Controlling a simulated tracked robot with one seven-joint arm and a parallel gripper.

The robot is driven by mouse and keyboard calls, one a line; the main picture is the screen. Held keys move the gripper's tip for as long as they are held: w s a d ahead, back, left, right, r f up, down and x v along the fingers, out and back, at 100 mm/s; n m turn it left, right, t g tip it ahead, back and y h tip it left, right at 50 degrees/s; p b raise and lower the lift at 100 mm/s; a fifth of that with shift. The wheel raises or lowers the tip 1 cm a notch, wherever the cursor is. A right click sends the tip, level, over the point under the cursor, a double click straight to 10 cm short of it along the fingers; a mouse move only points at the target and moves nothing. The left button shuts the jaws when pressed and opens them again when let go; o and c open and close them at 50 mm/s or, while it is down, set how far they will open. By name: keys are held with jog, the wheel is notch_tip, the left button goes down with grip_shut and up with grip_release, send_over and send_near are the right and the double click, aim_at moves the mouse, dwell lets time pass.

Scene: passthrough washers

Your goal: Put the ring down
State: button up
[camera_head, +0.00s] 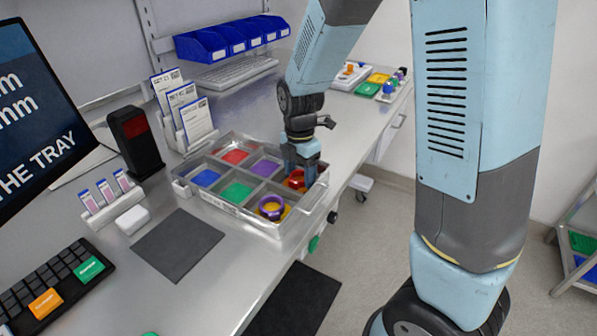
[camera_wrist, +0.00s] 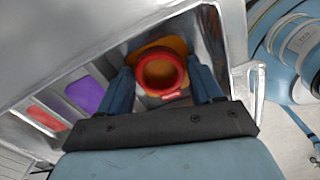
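A red ring (camera_wrist: 162,74) lies over an orange patch in a compartment of the grey sorting tray (camera_head: 243,213). It shows partly behind my gripper in the head view (camera_head: 295,182). My gripper (camera_wrist: 164,75) reaches down into that compartment, with one blue finger on each side of the ring. A narrow gap shows between the ring and each finger, so the gripper looks open. A purple ring (camera_head: 270,208) lies in the neighbouring near compartment, which has a yellow floor.
Other tray compartments have red, purple, blue and green (camera_head: 236,192) floors and look empty. A dark mat (camera_head: 178,245) lies left of the tray. A black scanner-like stand (camera_head: 137,142) and card holders (camera_head: 190,117) stand behind it. Blue bins (camera_head: 232,40) hang at the back.

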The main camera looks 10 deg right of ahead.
notch_tip(320, 180, up, 12)
jog(key=shift+r, duration=0.2)
dwell(0.5)
jog(key=s+d+r+m+t, duration=0.2)
jog(key=s+d+r+m, duration=0.3)
jog(key=s+d+m, duration=0.3)
jog(key=s+d+r+m+t, duration=0.3)
jog(key=s+d+r+m, duration=0.2)
jog(key=m, duration=1.2)
jog(key=shift+s+d+r+t, duration=0.3)
jog(key=shift+s+d, duration=1.05)
jog(key=shift+s, duration=0.9)
